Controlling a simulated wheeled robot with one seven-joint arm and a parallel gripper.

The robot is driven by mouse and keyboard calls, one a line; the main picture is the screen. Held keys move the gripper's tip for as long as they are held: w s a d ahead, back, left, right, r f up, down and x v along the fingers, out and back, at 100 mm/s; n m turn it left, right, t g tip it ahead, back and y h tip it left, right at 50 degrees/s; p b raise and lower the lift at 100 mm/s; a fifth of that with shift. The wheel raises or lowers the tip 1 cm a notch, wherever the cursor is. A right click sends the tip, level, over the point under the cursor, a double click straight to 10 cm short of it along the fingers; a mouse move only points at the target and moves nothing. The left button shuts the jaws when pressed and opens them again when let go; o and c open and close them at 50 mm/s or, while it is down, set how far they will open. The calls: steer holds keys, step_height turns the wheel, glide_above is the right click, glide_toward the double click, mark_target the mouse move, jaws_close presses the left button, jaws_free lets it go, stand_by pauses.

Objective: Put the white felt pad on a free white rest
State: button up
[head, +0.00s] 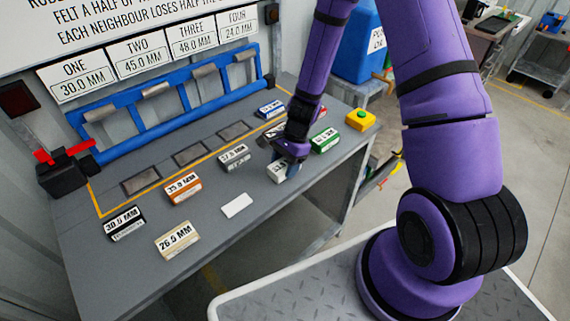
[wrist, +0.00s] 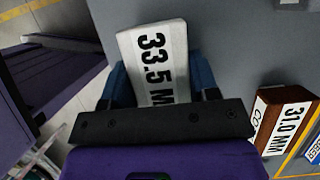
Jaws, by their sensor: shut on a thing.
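The white felt pad (wrist: 140,55), labelled 33.5 MM, sits between the blue fingers of my gripper (wrist: 160,88) in the wrist view. In the head view, my gripper (head: 289,158) is over the front right of the bench, shut on the pad (head: 278,172). Whether the pad touches the bench top or is slightly above it is hard to tell. A flat white rest (head: 237,205) lies on the bench to the left of my gripper, with nothing on it.
Labelled blocks stand around on the bench (head: 85,240): tan (head: 177,240), black (head: 124,224), orange (head: 182,190), grey (head: 234,157) and green (head: 325,141). A yellow button box (head: 361,120) is at the right end. A blue rack (head: 160,110) runs along the back. Dark recesses (head: 192,154) line the middle.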

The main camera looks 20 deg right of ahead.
steer(key=o, duration=0.9)
steer(key=d+r+n+t, duration=0.1)
steer(key=d+r+n, duration=0.1)
steer(key=r, duration=0.9)
steer(key=d+r+n, duration=0.2)
steer(key=r, duration=0.9)
steer(key=s+d+r+n+t+h, duration=0.1)
steer(key=s+r+n+t, duration=0.1)
steer(key=s+r, duration=0.4)
steer(key=s+d+r+n+t+h, duration=0.1)
steer(key=s+r+n, duration=0.4)
steer(key=s+r, duration=0.2)
steer(key=s+d+r+n+t+h, duration=0.1)
steer(key=s+r+n+t+h, duration=0.1)
steer(key=s+r, duration=0.5)
steer(key=shift+s+r+n+t, duration=0.3)
steer(key=shift+s+n, duration=0.25)
steer(key=shift+n, duration=0.15)
steer(key=shift+f, duration=0.1)
